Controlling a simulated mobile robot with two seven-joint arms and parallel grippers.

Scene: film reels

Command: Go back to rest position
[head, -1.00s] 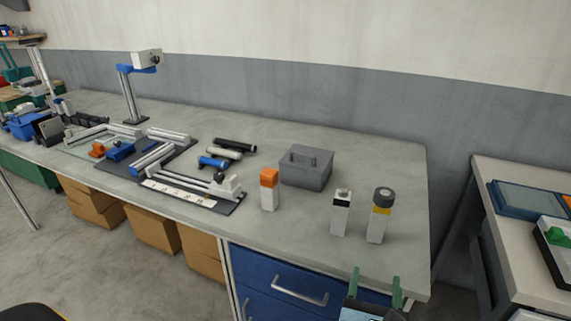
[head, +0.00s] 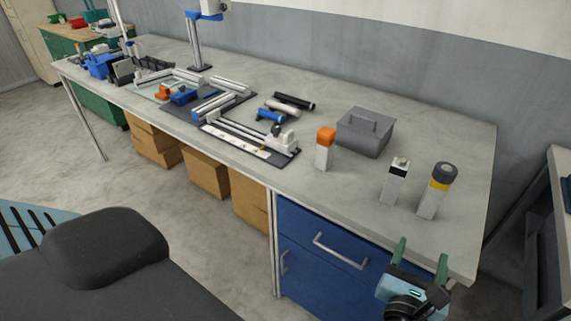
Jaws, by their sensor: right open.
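My right gripper (head: 420,262) is in the lower right of the head view, in front of the workbench's near edge. Its two green fingers point up and stand apart, with nothing between them. The workbench (head: 340,185) carries a white block with an orange top (head: 324,150), a white and black block (head: 394,183) and a white block with a yellow band and a round grey top (head: 436,190). The gripper is nearer to me than these and touches none of them. My left gripper does not show.
A grey box with a handle (head: 364,134) stands behind the blocks. Rails and dark rollers (head: 294,101) lie further left. Blue drawers (head: 318,249) are under the bench's right part, cardboard boxes (head: 205,174) further left. A dark chair (head: 105,246) fills the lower left.

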